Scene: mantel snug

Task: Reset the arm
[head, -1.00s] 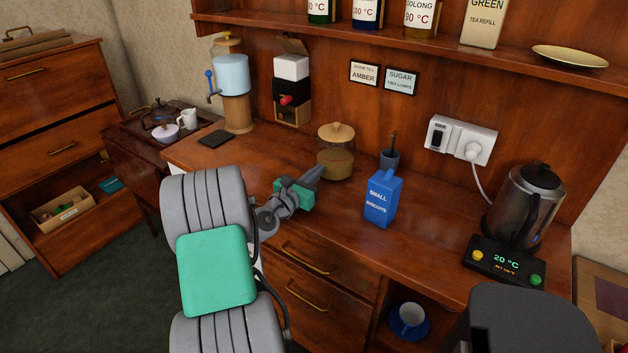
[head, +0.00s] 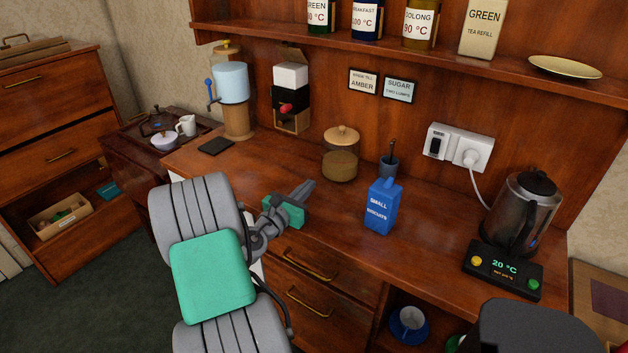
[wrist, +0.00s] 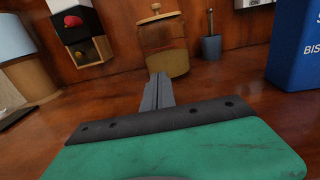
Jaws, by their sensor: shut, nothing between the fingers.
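My gripper (head: 303,190) is over the front part of the wooden counter, with its green and grey body on the left and its fingers pointing to the back right. Its fingers are shut together with nothing between them. In the wrist view the closed fingers (wrist: 157,93) point toward a glass jar with a wooden lid (wrist: 162,45). The jar also shows in the head view (head: 341,160), behind and right of the fingertips and apart from them. My arm fills the lower left of the head view.
A blue biscuit box (head: 381,207) stands right of my gripper. A grey pot with a handle (head: 389,164) is behind it. A steel kettle (head: 523,215) and its lit base (head: 502,271) are at the right. A dispenser (head: 232,95) stands back left. A shelf (head: 420,48) overhangs the counter.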

